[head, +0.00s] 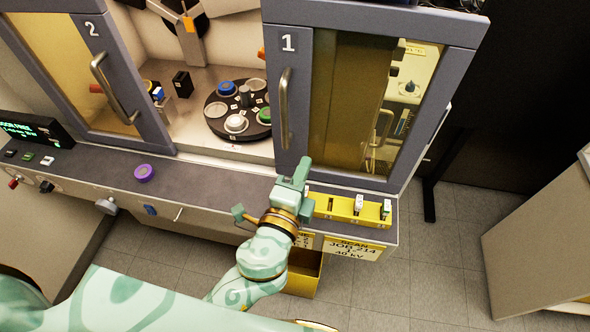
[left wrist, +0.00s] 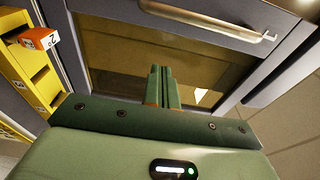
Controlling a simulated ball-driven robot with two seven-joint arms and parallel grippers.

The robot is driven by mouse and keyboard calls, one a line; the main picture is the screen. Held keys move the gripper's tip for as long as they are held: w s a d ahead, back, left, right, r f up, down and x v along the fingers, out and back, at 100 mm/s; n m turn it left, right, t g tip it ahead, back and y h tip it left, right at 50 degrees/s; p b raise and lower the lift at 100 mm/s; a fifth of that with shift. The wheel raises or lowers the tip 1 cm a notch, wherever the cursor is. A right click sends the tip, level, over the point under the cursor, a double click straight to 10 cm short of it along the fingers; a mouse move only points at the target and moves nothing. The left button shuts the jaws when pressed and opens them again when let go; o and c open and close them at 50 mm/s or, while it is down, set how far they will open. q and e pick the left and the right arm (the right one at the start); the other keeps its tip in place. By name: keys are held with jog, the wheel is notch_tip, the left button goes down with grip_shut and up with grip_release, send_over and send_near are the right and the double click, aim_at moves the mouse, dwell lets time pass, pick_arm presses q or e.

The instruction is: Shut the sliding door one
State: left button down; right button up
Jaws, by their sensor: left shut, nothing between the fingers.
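Sliding door one (head: 381,100) is a grey-framed, yellow-tinted pane marked "1" at the right of the cabinet front. Its upright metal handle (head: 284,108) is on its left edge. An open gap shows the chamber between it and door two. My left gripper (head: 302,170) is shut and empty, low in front of door one's lower left corner, below the handle. In the left wrist view, the shut fingers (left wrist: 162,86) point toward the tinted pane (left wrist: 120,60), with the handle (left wrist: 210,20) beyond them; contact cannot be told. My right gripper is out of view.
Door two (head: 95,75) stands at the left. A round sample stage (head: 237,108) is inside the chamber. A yellow rack (head: 345,208) with small holders sits on the ledge right of my gripper. A purple ring (head: 144,173) lies on the ledge at left.

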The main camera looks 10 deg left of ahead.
aim_at(289, 146)
pick_arm(q)
jog(key=w+a+p, duration=0.1)
jog(key=w+a, duration=0.2)
jog(key=w, duration=0.2)
jog(key=shift+w+a+p, duration=0.2)
jog(key=shift+w+p, duration=0.1)
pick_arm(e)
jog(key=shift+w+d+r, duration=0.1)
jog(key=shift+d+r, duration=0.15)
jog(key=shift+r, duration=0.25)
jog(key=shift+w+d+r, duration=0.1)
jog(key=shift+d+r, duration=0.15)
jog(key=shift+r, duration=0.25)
pick_arm(q)
jog(key=shift+a, duration=0.1)
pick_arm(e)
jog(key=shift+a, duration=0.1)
pick_arm(q)
jog(key=shift+a, duration=0.25)
jog(key=s+a+b, duration=0.1)
jog(key=a+b, duration=0.2)
jog(key=a, duration=2.8)
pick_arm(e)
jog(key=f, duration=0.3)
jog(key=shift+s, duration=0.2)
